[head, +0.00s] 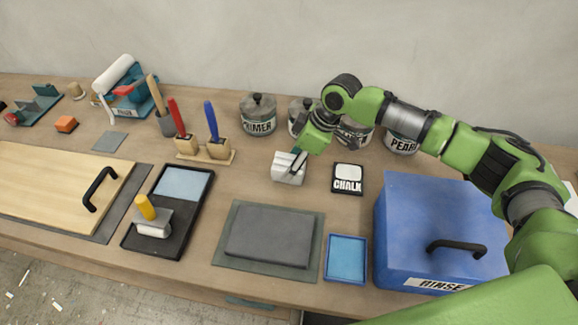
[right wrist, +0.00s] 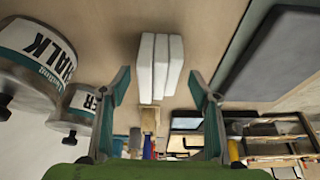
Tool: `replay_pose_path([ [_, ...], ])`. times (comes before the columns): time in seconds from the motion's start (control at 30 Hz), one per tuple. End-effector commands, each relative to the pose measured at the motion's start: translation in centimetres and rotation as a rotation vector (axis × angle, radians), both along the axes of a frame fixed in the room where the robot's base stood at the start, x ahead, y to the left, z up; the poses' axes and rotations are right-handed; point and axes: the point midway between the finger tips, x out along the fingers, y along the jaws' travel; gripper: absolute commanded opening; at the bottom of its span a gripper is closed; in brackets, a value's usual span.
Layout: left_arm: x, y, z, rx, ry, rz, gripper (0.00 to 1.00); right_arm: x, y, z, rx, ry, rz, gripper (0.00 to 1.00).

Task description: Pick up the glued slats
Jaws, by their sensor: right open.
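The glued slats (head: 287,169) are a small white block on the wooden bench. In the right wrist view they show as three white slats (right wrist: 160,60) stuck side by side. My right gripper (head: 299,160) is directly over the slats in the head view and covers part of them. In the right wrist view its two fingers are spread wide (right wrist: 159,82), with the slats between and just beyond the fingertips. There is a gap on both sides and nothing is held. My left gripper is not in view.
A primer can (head: 258,115) and other cans stand behind. A chalk-labelled black tray (head: 347,190) lies just right of the slats. A brush stand (head: 196,158) is to the left, a grey slab (head: 268,236) in front, and a blue rinse box (head: 430,215) at right.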

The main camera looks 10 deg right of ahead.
Motion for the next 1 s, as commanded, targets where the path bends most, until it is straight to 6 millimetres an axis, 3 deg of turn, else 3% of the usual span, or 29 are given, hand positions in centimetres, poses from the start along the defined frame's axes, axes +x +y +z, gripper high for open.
replay_pose_path([
  [0.2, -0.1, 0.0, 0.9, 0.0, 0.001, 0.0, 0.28, 0.6, 0.9, -2.3, 0.0, 0.0, -0.001, 0.57],
  [0.47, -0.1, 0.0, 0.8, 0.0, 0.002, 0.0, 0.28, 0.6, 1.0, -2.7, 0.0, -0.001, 0.0, 0.57],
  [0.63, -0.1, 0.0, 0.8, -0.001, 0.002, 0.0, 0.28, 0.6, 1.0, -2.7, 0.0, 0.0, 0.0, 0.12],
  [1.0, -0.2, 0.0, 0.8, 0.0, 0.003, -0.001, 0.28, 0.7, 1.0, -2.4, 0.001, -0.002, 0.0, 0.12],
])
